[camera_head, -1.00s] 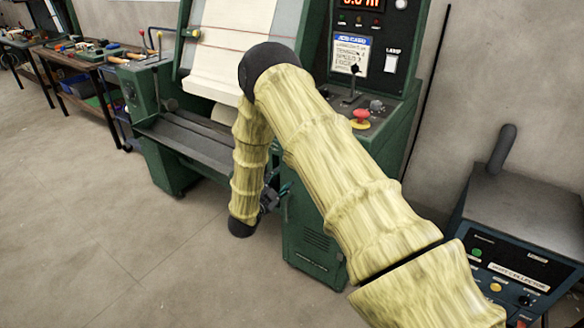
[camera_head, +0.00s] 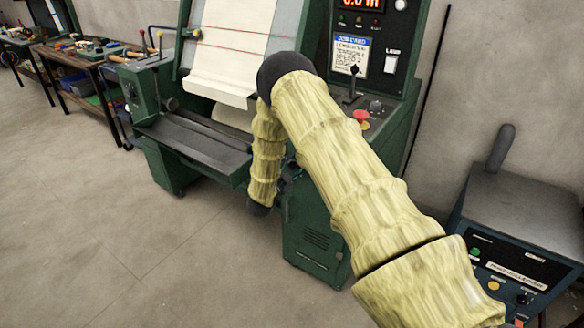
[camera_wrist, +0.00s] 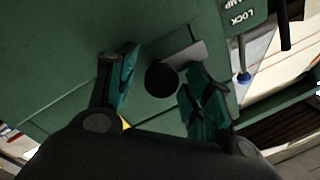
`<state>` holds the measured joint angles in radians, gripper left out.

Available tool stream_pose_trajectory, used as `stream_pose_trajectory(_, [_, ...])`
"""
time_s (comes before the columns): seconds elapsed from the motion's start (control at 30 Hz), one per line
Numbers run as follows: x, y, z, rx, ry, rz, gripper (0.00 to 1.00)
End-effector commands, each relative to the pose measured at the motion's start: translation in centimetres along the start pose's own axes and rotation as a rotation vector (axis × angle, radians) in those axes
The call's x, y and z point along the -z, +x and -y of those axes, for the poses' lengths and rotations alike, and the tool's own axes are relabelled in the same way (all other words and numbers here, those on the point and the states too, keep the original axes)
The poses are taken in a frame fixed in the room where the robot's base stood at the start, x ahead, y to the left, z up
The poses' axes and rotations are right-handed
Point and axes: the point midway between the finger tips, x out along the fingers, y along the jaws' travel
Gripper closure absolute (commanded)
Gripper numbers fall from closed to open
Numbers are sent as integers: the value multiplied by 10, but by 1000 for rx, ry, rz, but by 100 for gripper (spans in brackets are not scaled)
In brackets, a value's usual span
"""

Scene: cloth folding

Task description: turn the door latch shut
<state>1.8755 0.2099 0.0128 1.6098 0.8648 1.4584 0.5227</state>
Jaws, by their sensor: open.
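In the wrist view my gripper (camera_wrist: 163,88) is open, its two teal-padded fingers apart. Between and beyond the fingers is a dark round hub with a flat grey bar at its upper right, which looks like the door latch (camera_wrist: 185,55). It sits on a green panel (camera_wrist: 60,50). No finger is clearly seen touching the hub; the right finger is close to the grey bar, and I cannot tell whether they touch.
A "LOCK" label (camera_wrist: 240,18) and a blue-tipped lever (camera_wrist: 243,78) are to the right in the wrist view. In the head view a dust collector box (camera_head: 520,215) stands at right, and a workbench (camera_head: 85,60) at far left. The floor at left is clear.

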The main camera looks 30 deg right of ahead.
Motion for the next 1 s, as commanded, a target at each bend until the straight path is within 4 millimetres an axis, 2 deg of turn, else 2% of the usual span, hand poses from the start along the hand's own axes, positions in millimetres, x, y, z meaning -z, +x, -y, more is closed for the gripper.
stream_pose_trajectory(0.07, [0,0,0,0,0,0,51])
stream_pose_trajectory(0.3, [0,0,0,0,0,0,95])
stream_pose_trajectory(0.67, [1,1,1,-1,-22,1,96])
stream_pose_trajectory(1.0, [1,1,2,-17,-214,17,96])
